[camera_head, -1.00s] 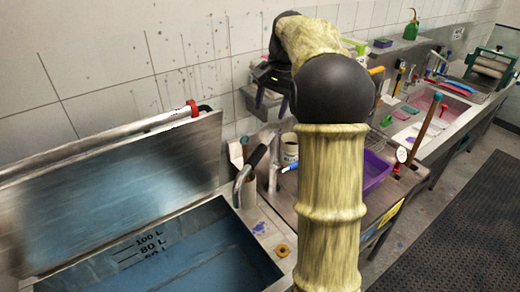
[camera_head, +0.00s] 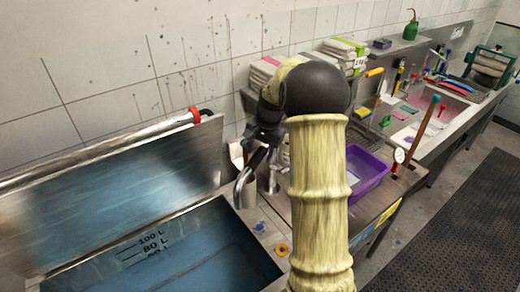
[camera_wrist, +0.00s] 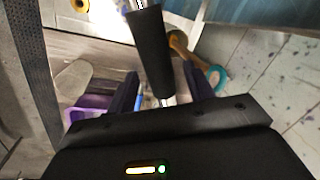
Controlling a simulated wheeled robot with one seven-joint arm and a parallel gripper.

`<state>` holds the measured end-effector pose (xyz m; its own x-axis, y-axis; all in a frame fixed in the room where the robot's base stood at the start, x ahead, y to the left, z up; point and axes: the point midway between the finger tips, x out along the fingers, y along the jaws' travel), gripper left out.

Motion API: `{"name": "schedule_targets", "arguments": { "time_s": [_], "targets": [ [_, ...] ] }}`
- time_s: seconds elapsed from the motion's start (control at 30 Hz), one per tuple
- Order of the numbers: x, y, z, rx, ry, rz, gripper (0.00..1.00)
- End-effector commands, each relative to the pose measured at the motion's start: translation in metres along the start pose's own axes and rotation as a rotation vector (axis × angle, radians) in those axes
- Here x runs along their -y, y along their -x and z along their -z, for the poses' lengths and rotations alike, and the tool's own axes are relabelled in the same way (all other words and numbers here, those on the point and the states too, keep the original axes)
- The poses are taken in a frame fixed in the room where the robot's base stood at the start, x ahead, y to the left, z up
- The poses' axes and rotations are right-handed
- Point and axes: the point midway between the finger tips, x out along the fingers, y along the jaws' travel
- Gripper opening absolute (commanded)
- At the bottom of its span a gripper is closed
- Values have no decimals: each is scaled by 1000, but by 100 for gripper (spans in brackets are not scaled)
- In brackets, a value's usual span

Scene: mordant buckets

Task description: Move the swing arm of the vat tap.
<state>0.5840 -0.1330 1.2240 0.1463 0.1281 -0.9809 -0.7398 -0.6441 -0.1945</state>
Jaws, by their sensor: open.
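The vat tap's swing arm (camera_head: 240,190) is a curved metal pipe with a black sleeve, standing at the right rim of the steel vat (camera_head: 215,208). My gripper (camera_head: 264,138) is at the sleeve's upper end, and its fingers are partly hidden by my arm. In the wrist view the black sleeve (camera_wrist: 152,45) runs between the two dark fingers of my gripper (camera_wrist: 160,72). The fingers are open with a gap on each side of the sleeve. No finger visibly touches it.
The vat holds blue liquid, and its raised steel lid (camera_head: 110,190) stands at the left. Folded cloths (camera_head: 343,52) lie on the wall shelf. The floor mat (camera_head: 460,235) is clear.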

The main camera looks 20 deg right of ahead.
Motion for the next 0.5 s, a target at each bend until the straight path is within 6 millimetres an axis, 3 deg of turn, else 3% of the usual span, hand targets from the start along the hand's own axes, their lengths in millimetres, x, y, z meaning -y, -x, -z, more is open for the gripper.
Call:
{"name": "schedule_targets", "arguments": {
  "time_s": [0.37,0.5],
  "targets": [
    [0,-8,0,0,0,0,52],
    [0,-8,0,-1,0,0,25]
  ]
}}
